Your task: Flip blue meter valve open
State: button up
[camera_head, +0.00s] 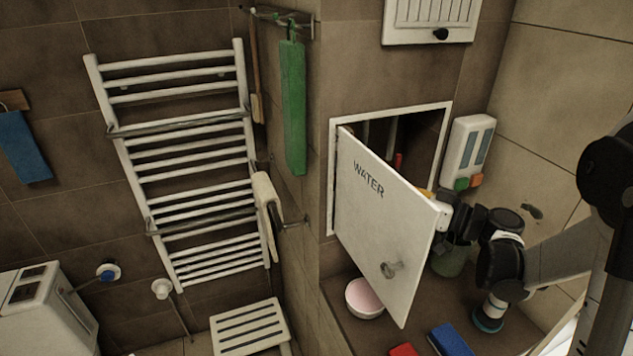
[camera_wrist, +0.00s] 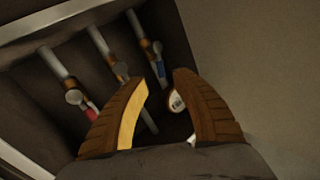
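A small blue valve handle (camera_wrist: 160,68) sits on the rightmost pipe inside the wall recess in the wrist view. My gripper (camera_wrist: 161,80) is open, its two brown ribbed fingers apart, with the blue handle beyond the fingertips. A pale round dial (camera_wrist: 176,101) shows between the fingers; nothing appears held. A red handle (camera_wrist: 90,114) sits on another pipe to the left, beside the left finger. In the head view the white door marked WATER (camera_head: 375,225) stands open and hides the blue handle; my gripper is at its right edge, fingertips mostly hidden.
Red shows inside the recess (camera_head: 398,160) in the head view. A soap dispenser (camera_head: 468,150) hangs right of the recess. Below are a pink-white bowl (camera_head: 364,298), a blue sponge (camera_head: 450,340) and a red one (camera_head: 403,350) on the ledge. The door is close beside my gripper.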

jog(key=b+x, duration=0.1)
jog(key=x, duration=0.9)
jog(key=shift+b, duration=0.35)
grip_shut()
jog(key=shift+a+r, duration=0.1)
